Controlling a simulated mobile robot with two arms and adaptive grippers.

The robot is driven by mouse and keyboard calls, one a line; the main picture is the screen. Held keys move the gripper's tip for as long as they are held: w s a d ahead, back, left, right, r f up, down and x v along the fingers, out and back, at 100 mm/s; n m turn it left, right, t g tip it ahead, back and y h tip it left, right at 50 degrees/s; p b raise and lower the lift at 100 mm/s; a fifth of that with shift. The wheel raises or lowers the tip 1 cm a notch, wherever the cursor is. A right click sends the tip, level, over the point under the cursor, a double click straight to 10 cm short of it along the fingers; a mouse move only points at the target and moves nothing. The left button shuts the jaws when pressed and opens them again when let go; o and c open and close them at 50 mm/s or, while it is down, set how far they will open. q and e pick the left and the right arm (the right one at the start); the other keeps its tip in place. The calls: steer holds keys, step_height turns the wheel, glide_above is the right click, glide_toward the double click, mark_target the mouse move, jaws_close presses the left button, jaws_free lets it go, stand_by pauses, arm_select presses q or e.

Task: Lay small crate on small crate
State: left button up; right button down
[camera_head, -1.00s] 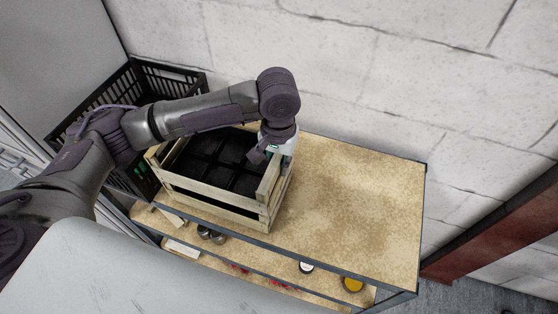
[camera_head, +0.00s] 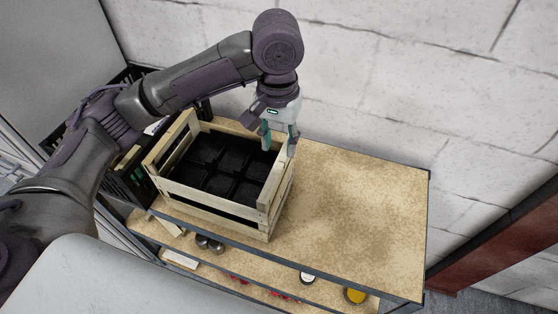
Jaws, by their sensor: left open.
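A light wooden small crate (camera_head: 222,206) stands on the shelf's top board, towards its left end. Its inside is dark, with several black square compartments. Only one wooden crate shows clearly, and I cannot tell whether a second one lies beneath it. My left gripper (camera_head: 278,145) points down at the crate's far right corner, with its greenish fingers apart. The fingertips are around or just above the upper rim there, and I cannot tell whether they touch it. My right gripper is not in view.
The top board (camera_head: 360,210) is bare to the right of the crate. A black plastic crate (camera_head: 125,180) stands at the left, partly behind my arm. A lower shelf holds a yellow-topped jar (camera_head: 355,295) and small items. A white block wall (camera_head: 400,80) rises behind.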

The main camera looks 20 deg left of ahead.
arm_select(q)
step_height(320, 180, up, 4)
steer(key=shift+f, duration=0.2)
stand_by(0.8)
